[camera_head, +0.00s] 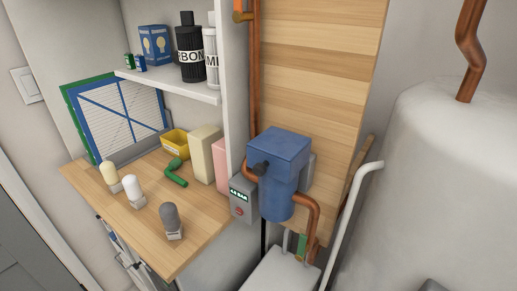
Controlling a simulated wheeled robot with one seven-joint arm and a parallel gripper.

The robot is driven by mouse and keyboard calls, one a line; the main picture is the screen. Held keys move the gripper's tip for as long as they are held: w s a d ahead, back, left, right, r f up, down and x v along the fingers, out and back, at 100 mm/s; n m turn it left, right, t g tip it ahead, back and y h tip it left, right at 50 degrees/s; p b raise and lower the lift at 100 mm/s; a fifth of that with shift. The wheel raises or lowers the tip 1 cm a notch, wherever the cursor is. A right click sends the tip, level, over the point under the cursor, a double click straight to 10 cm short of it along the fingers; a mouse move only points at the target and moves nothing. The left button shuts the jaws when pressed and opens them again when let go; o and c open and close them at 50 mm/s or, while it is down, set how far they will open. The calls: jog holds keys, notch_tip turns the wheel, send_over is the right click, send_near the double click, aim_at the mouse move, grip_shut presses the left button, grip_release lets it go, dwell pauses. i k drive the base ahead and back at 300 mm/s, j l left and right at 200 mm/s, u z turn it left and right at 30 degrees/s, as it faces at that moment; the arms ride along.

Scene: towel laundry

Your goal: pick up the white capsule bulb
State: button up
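The three bulbs stand apart from each other. My gripper is not in view.
A green elbow-shaped piece (175,175), a yellow bin (175,142) and a cream box (204,152) sit farther back. A shelf (165,86) with bottles overhangs the back. A blue pipe unit (279,165) and a large white tank (440,180) stand right.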

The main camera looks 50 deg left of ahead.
aim_at(130, 183)
jog(key=u, duration=1.95)
jog(key=i+j+z, duration=0.1)
jog(key=j+z, duration=0.7)
jog(key=i+j, duration=0.1)
jog(key=i, duration=0.45)
